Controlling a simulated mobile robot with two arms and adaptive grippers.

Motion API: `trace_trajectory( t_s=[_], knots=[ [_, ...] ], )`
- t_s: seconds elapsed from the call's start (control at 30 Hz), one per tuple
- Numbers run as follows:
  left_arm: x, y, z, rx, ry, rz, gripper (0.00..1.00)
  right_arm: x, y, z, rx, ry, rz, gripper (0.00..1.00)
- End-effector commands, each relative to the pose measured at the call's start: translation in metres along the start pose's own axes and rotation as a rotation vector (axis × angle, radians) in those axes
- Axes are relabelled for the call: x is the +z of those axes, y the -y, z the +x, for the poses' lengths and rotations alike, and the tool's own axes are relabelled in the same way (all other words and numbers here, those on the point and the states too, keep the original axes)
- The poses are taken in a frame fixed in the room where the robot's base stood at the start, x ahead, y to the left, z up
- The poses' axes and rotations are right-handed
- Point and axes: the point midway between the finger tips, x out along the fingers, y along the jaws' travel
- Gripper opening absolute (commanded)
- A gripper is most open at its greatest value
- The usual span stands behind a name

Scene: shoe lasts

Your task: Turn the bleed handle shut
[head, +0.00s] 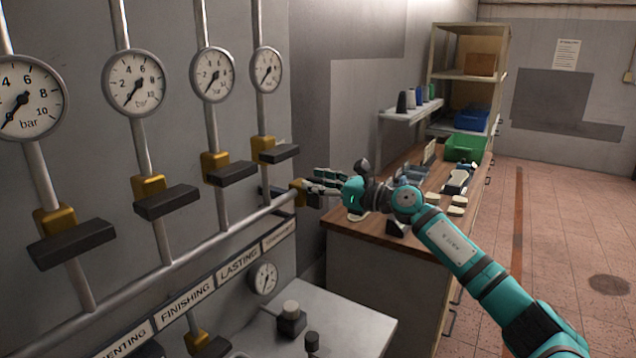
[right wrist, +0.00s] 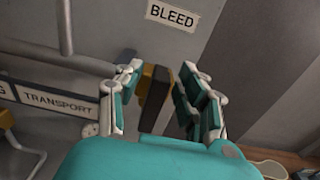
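The bleed valve shows in the right wrist view as a yellow body (right wrist: 145,82) with a dark bar handle (right wrist: 155,98) on it, below the BLEED label (right wrist: 172,15). The handle stands roughly upright in that picture. My right gripper (right wrist: 158,85) is open, with one finger on each side of the handle; a gap shows on the right side, and contact on the left is unclear. In the head view my right gripper (head: 318,185) is at the yellow valve body (head: 299,194) at the end of the horizontal pipe. The handle is mostly hidden there. My left gripper is out of view.
Several pipes with gauges (head: 134,82) and dark-handled yellow valves (head: 166,201) line the wall at left. A grey cabinet (head: 345,325) stands below. A wooden bench (head: 350,232) with shoe lasts and a green bin (head: 463,148) is at right. The tiled floor beyond is clear.

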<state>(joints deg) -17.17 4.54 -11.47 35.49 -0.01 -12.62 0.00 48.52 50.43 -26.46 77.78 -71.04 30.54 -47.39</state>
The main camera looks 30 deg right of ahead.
Motion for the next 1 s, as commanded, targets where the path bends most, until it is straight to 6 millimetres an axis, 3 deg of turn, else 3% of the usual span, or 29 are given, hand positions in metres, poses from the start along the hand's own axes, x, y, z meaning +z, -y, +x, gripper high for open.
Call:
trace_trajectory(
  t_s=[0.03,0.27,0.67,1.0],
  knots=[
    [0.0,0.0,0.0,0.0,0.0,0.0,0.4,0.0,0.0,0.0,0.0,0.0,0.0,0.3],
    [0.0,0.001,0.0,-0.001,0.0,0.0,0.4,0.0,0.0,0.0,0.0,0.0,0.0,0.0],
    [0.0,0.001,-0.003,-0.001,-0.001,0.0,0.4,0.001,0.001,-0.001,-0.001,0.0,0.028,0.0],
    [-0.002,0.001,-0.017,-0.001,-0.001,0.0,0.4,0.002,0.007,0.0,-0.001,0.0,0.228,0.0]
  ],
)
